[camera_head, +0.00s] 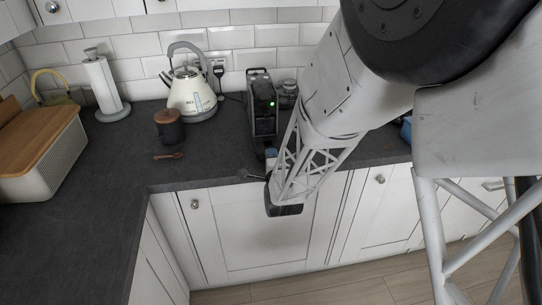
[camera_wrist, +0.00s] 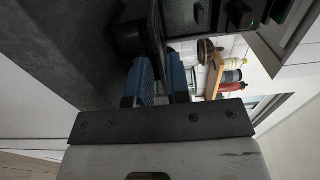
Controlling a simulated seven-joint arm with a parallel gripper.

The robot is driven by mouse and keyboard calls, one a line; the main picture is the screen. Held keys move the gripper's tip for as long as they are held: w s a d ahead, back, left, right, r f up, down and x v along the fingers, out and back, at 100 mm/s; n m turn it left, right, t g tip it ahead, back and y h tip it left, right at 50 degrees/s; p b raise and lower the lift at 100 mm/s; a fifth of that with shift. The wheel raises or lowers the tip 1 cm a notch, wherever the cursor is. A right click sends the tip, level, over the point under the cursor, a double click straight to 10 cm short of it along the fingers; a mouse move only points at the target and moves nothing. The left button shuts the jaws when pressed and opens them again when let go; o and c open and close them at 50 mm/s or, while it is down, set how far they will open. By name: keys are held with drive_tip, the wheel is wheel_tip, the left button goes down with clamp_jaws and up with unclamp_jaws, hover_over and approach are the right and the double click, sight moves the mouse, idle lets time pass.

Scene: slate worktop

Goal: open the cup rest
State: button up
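A narrow black coffee machine (camera_head: 263,105) with a small green light stands on the dark worktop near the tiled wall. Its lower front is partly hidden by my gripper and arm in the head view. My gripper (camera_head: 271,154) is low in front of the machine, near the worktop's front edge. In the wrist view its blue-padded fingers (camera_wrist: 159,76) are apart, with a gap between them. A black part (camera_wrist: 130,36) of the machine, possibly the cup rest, lies just beyond the fingertips. I cannot tell whether they touch it, or how far the cup rest is open.
A cream kettle (camera_head: 192,95), a dark canister (camera_head: 169,126) with a wooden lid and a wooden spoon (camera_head: 168,156) are left of the machine. A paper towel roll (camera_head: 104,85) and a bread box (camera_head: 40,150) stand farther left. The worktop between is clear.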

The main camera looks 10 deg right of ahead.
drive_tip(key=shift+w, duration=0.4)
clamp_jaws()
